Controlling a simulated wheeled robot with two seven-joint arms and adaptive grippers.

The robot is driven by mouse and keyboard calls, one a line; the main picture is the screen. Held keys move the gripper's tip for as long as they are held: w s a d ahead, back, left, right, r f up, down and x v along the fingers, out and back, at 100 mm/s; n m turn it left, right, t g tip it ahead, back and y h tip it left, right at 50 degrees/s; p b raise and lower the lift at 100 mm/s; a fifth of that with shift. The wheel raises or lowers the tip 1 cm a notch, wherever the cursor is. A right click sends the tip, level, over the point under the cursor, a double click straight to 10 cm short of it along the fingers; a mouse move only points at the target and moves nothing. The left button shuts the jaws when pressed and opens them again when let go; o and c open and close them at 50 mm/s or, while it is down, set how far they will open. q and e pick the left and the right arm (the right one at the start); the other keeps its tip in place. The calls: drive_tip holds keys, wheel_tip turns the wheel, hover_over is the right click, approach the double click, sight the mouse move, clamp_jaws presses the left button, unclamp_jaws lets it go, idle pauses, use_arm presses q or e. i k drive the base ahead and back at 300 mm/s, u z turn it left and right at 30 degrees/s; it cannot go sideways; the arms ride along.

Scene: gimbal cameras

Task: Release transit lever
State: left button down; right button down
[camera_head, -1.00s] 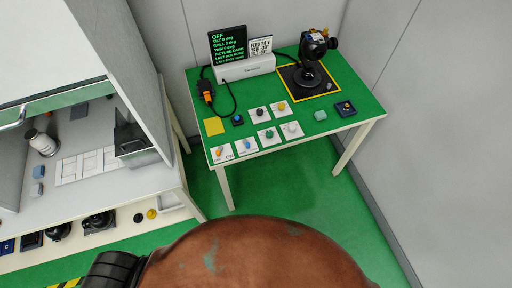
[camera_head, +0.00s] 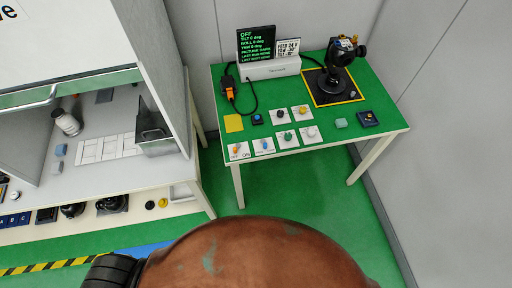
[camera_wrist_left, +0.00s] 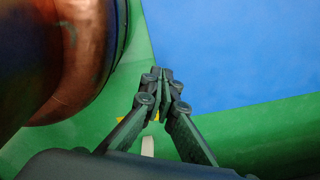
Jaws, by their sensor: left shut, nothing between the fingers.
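A black gimbal camera (camera_head: 338,66) stands on a black pad with a yellow border (camera_head: 333,99) at the back right of the green table. A transit lever on it is too small to make out. Several white tiles with coloured knobs (camera_head: 284,139) lie toward the table's front left. My left gripper (camera_wrist_left: 163,76) shows only in the left wrist view, shut and empty over green and blue floor, away from the table. My right gripper is in no view.
The green table (camera_head: 342,134) also bears a screen reading OFF (camera_head: 256,43), a white box (camera_head: 270,69), an orange connector (camera_head: 229,90) and a yellow square (camera_head: 233,123). A grey-white workbench (camera_head: 110,175) stands at the left. Green floor (camera_head: 300,180) lies clear before the table.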

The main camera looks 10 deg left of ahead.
sight(262, 141)
drive_tip(key=u, duration=0.3)
drive_tip(key=k, duration=0.35)
drive_tip(key=z, duration=1.3)
